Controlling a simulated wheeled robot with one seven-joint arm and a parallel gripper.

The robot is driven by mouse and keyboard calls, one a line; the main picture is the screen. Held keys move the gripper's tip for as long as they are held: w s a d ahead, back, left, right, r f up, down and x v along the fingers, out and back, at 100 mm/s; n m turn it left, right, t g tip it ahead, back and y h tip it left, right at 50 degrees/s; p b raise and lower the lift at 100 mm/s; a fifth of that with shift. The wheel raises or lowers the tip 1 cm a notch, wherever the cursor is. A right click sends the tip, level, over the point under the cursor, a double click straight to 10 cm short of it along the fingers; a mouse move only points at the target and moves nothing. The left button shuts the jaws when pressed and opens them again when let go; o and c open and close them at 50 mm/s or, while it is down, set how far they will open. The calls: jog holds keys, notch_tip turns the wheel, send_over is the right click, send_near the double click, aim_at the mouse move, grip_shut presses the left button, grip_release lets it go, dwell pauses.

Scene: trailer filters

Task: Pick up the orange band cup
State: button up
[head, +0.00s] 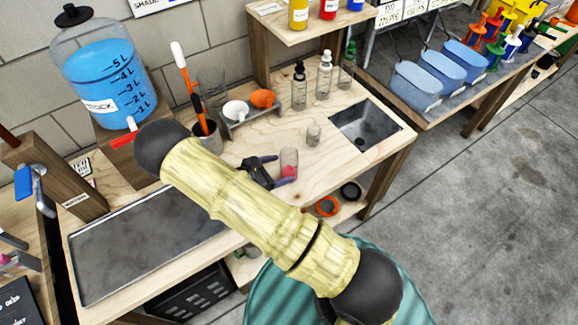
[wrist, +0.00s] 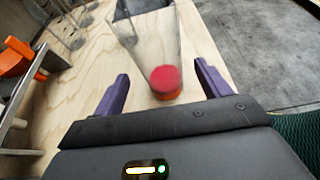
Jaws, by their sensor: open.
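A clear cup with red in its bottom and an orange band at its base (wrist: 166,85) stands on the light wood counter. It also shows in the head view (head: 290,157), right at the tips of my gripper. My gripper (head: 279,170) is open, with its two purple fingers spread. In the wrist view the cup's base lies between the fingers of my gripper (wrist: 161,74), with a gap on each side. The cup's exact depth between the fingers is hard to tell.
A small clear glass (head: 313,135) stands behind the cup, near the sunken sink (head: 366,122). A metal rack (head: 238,128) with white and orange scoops stands to the left. Several bottles (head: 299,88) line the back. Bare counter lies right of the cup.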

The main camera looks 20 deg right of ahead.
aim_at(282, 169)
jog(key=p+x, duration=0.1)
jog(key=x, duration=0.3)
jog(key=shift+d+f+p, duration=0.25)
jog(key=shift+d+p, duration=0.05)
jog(key=shift+p, duration=0.1)
jog(key=shift+a, duration=0.1)
jog(key=shift+c, duration=0.5)
jog(key=c, duration=1)
